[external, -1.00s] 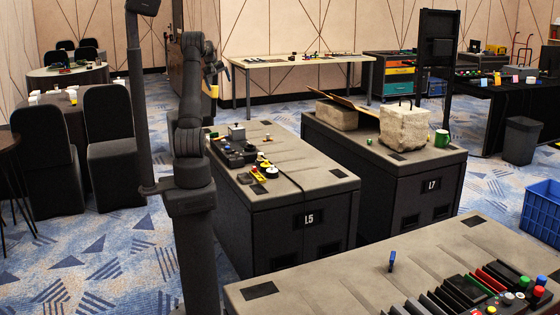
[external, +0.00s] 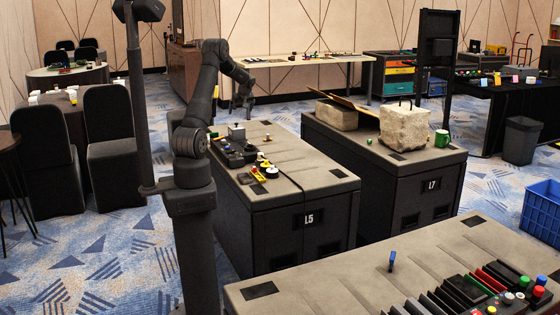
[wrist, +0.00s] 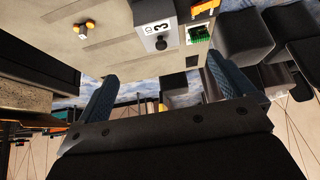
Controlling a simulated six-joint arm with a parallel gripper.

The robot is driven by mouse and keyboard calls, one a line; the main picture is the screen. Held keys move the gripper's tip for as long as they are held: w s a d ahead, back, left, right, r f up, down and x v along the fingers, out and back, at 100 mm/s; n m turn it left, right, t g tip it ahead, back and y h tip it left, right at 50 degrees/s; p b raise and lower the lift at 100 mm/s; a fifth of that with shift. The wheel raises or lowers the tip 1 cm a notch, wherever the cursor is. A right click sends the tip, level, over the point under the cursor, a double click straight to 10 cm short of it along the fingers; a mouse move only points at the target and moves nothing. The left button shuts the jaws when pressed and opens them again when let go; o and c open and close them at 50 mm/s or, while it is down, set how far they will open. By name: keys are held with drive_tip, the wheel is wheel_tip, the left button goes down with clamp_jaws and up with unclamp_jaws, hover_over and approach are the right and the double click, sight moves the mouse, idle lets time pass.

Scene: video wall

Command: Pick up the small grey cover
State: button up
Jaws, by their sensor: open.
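A small grey box-like cover (external: 236,131) with a dark knob on top sits near the far end of the L5 cabinet top (external: 312,181). In the wrist view the grey cover (wrist: 156,37) shows a "3" marking and a black round knob, upper middle, ahead of the fingers. My gripper (external: 242,107) hangs above the far end of that cabinet, over the cover and apart from it. In the wrist view my gripper (wrist: 160,68) has its two blue fingers wide apart with nothing between them.
A green circuit board (wrist: 199,34) in an open box lies close beside the cover. Black modules and yellow and red parts (external: 258,172) crowd the cabinet's left edge. A small orange-marked piece (wrist: 82,28) stands apart. The L7 cabinet (external: 432,184) carries stone blocks and a green mug.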

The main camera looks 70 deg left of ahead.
sight(237, 127)
drive_tip(key=x, duration=1.2)
drive_tip(key=shift+w+f, duration=0.15)
drive_tip(key=shift+w, duration=0.1)
drive_tip(key=shift+a+x, duration=0.2)
drive_tip(key=shift+x, duration=2.45)
drive_tip(key=shift+s, duration=0.15)
drive_tip(key=c, duration=1.1)
drive_tip(key=shift+r, duration=0.25)
